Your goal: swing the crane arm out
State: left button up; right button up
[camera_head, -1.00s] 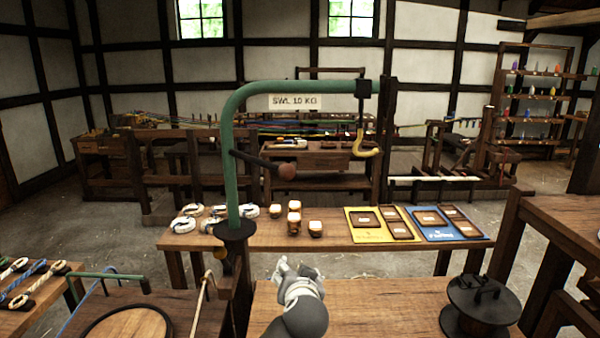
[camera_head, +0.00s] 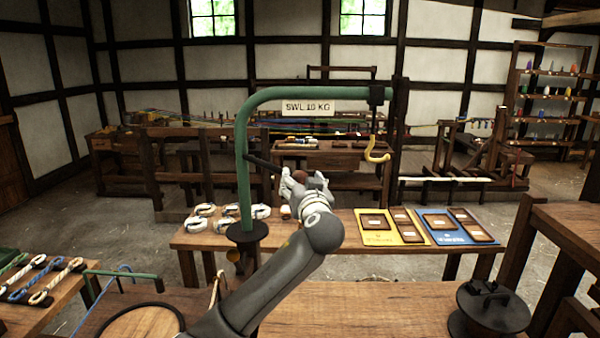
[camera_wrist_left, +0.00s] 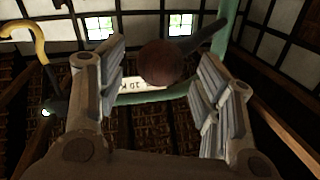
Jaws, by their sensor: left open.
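The green crane arm (camera_head: 320,95) is a bent post with a plate reading SWL 10 KG (camera_head: 309,107). A yellow hook (camera_head: 377,155) hangs from its right end. A dark handle bar (camera_head: 262,163) sticks out from the post and ends in a round brown knob (camera_head: 300,176). My left gripper (camera_head: 297,183) is at the knob, seen from behind. In the left wrist view the knob (camera_wrist_left: 166,63) lies between the two open fingers (camera_wrist_left: 160,95), with gaps visible on both sides. The green crane tube (camera_wrist_left: 148,97) shows beyond it. My right gripper is not in view.
A wooden bench (camera_head: 350,235) behind carries pale rope coils (camera_head: 201,210), a yellow mat (camera_head: 380,240) and a blue mat (camera_head: 428,238) with small trays. A dark reel (camera_head: 488,308) stands front right. A wooden table with rope pieces (camera_head: 45,283) is at the left.

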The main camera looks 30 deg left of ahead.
pick_arm(q)
jog(key=shift+p+x, duration=0.35)
jog(key=shift+x, duration=1.2)
jog(key=shift+s, duration=0.15)
jog(key=c, duration=1.3)
